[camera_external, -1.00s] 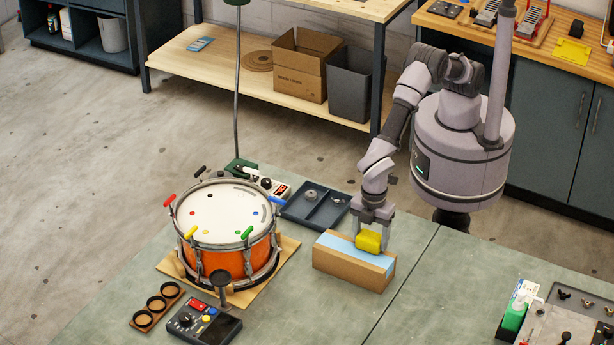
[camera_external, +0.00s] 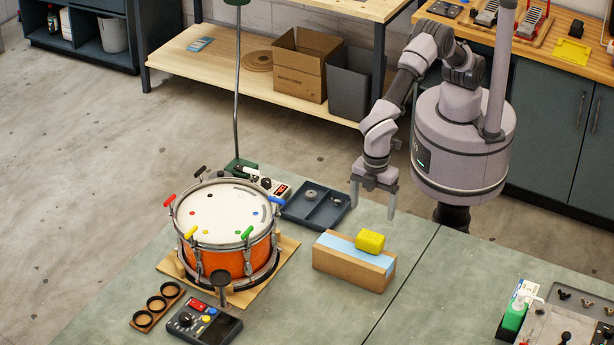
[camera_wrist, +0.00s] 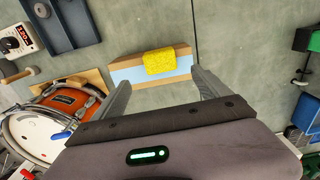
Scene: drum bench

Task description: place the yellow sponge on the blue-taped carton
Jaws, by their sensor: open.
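The yellow sponge (camera_external: 370,241) lies on top of the blue-taped carton (camera_external: 340,264), toward its right end. In the wrist view the sponge (camera_wrist: 159,62) rests across the blue tape of the carton (camera_wrist: 127,73). My gripper (camera_external: 372,206) is open and empty, raised above and behind the carton, apart from the sponge. In the wrist view its two fingers (camera_wrist: 160,90) stand wide apart, with the sponge and carton beyond them.
An orange drum (camera_external: 224,262) with colored keys stands on a board left of the carton. A dark tray (camera_external: 315,208) lies behind the carton. A black control box (camera_external: 204,323) is at front left.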

